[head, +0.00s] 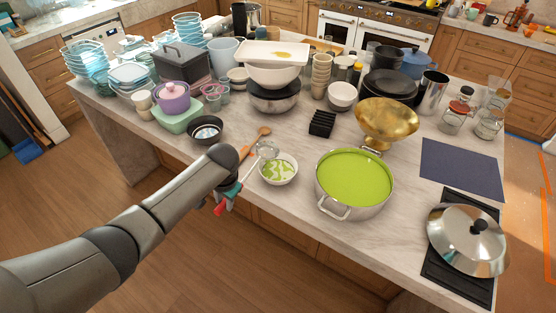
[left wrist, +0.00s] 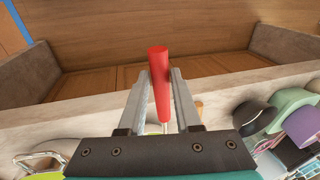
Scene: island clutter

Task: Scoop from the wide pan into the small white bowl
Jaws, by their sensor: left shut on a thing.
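The wide steel pan (head: 333,209) stands near the counter's front edge, filled with bright green liquid (head: 354,177). The small white bowl (head: 279,182) stands to its left, with some green liquid in it. My left gripper (head: 229,193) is left of the bowl, shut on the red handle of a ladle. The red handle (left wrist: 160,85) shows between both fingers in the left wrist view. The ladle's shiny head (head: 268,150) appears over the bowl's far rim; whether it holds liquid is unclear. My right gripper is not in view.
A wooden spoon (head: 256,139) and a dark round bowl (head: 207,138) lie behind my left gripper. A gold bowl (head: 387,120) stands behind the pan. A steel lid (head: 468,243) rests on a dark mat at right. Stacked dishes crowd the back.

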